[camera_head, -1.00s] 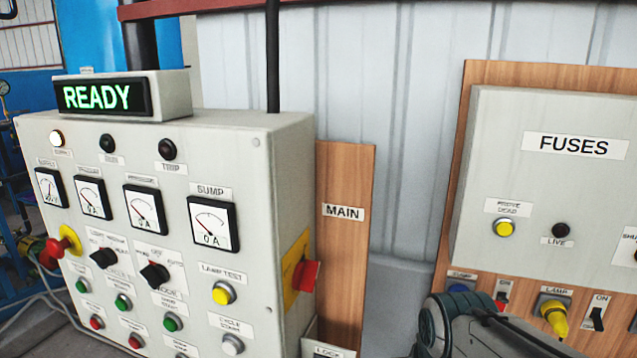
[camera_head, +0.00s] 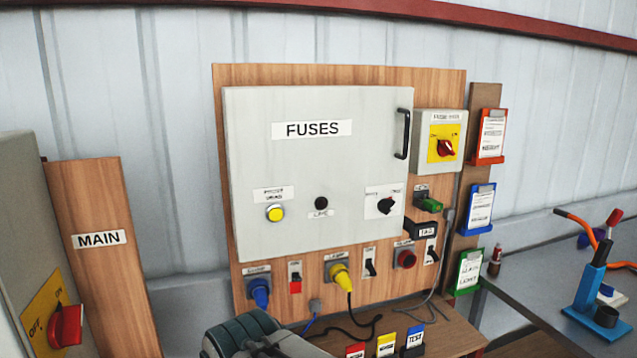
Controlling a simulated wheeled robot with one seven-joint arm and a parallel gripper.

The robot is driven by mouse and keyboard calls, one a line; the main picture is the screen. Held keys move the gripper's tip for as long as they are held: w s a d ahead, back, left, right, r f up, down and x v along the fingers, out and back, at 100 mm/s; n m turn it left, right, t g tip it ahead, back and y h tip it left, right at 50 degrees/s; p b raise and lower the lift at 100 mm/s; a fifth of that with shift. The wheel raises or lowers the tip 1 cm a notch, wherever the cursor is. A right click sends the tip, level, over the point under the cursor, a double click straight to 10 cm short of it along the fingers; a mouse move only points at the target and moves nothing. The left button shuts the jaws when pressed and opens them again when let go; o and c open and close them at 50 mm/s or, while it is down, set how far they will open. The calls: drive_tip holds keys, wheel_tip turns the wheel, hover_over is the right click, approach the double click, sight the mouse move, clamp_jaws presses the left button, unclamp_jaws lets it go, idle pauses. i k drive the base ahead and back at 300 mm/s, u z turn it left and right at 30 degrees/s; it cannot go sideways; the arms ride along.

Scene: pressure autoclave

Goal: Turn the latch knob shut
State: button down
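The closed grey FUSES box (camera_head: 290,170) fills the middle of the view, with a black handle (camera_head: 403,133) on its right side. A small black knob (camera_head: 386,205) sits on a white label plate at the box's lower right; it may be the latch knob, but its label is too small to read surely. A red rotary knob (camera_head: 446,148) on a yellow plate is on a smaller box to the right. Part of my arm shows at the bottom centre, well below the FUSES box. My gripper is not visible.
A red switch (camera_head: 66,326) on a yellow plate is on the cabinet side at left, near the MAIN board (camera_head: 97,270). Plugs, switches and cables hang under the FUSES box. A grey bench (camera_head: 540,290) with a blue tool stand (camera_head: 597,290) is at right.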

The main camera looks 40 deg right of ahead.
sight(385, 205)
drive_tip(key=z, duration=0.85)
drive_tip(key=i, duration=0.55)
drive_tip(key=z, duration=1.55)
